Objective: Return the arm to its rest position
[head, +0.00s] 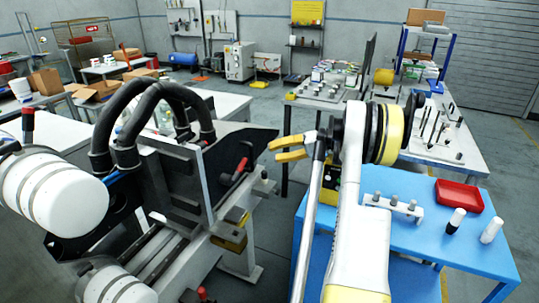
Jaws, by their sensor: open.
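My gripper (276,149) shows near the middle of the head view, left of my arm's yellow and black joint. Its two yellow fingers point left with a gap between them, and nothing is held in them. They appear in mid-air between the machine on the left and the blue table on the right. My white arm rises from the bottom edge in front of the blue table and hides part of it.
A machine with white rolls (65,195), black hoses and a dark plate (180,180) stands close on the left. The blue table (463,238) carries a red tray (459,196), two small bottles and a rack (393,207). Crowded benches stand behind.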

